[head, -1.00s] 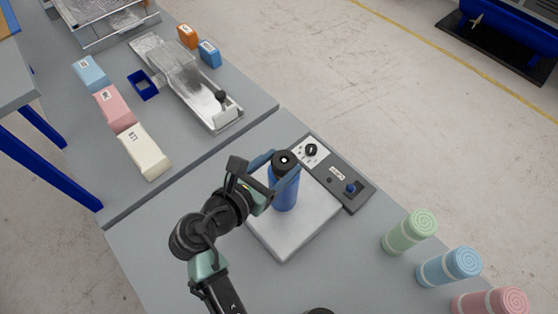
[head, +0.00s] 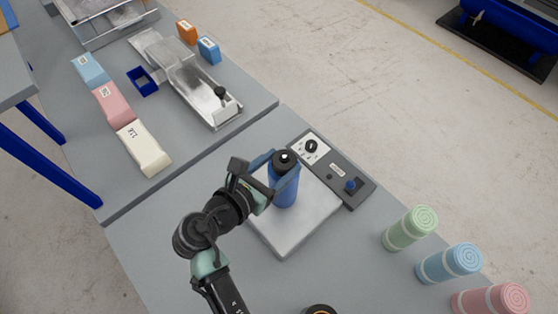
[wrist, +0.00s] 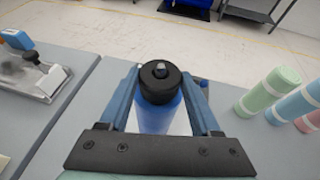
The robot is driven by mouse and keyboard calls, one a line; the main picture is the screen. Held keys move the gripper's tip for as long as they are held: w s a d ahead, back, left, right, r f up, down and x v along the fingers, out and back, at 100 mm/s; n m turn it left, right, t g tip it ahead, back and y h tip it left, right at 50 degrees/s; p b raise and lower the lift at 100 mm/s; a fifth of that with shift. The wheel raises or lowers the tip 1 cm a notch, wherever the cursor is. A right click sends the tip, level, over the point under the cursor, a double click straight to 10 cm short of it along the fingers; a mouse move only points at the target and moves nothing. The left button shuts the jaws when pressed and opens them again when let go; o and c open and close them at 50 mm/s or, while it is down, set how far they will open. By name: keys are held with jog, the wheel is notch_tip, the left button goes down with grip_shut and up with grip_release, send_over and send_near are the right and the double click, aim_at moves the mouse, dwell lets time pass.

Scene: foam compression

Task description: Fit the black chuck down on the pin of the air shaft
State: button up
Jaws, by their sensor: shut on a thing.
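The black chuck (head: 284,163) is a short ring at the top of the blue air shaft (head: 283,191), which stands upright on a pale square plate (head: 316,222). My gripper (head: 277,166) is shut on the chuck, with one blue finger on each side. In the wrist view the chuck (wrist: 160,84) sits between the fingertips (wrist: 162,76), in line with the blue shaft (wrist: 155,118). The grey pin (wrist: 160,71) shows in the chuck's central hole. Whether a gap is left under the chuck is hidden.
A control panel (head: 337,173) with knobs stands close behind the plate. Foam blocks (head: 113,105) and a metal sled (head: 190,80) lie on the far table.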

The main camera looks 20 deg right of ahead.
aim_at(282, 160)
jog(key=shift+f, duration=0.1)
jog(key=o, duration=1.5)
jog(key=shift+s+a+r+p, duration=0.3)
jog(key=shift+a+r+p, duration=0.3)
jog(key=shift+p, duration=0.25)
jog(key=shift+s+a+r+p, duration=0.3)
jog(key=shift+a+r+p, duration=0.25)
jog(key=shift+p, duration=0.3)
jog(key=shift+s+a+r+p, duration=0.55)
jog(key=shift+a+r+p, duration=0.3)
jog(key=shift+p, duration=0.35)
jog(key=shift+s+a+r+p, duration=0.55)
jog(key=shift+a+r+p, duration=0.3)
jog(key=shift+p, duration=0.35)
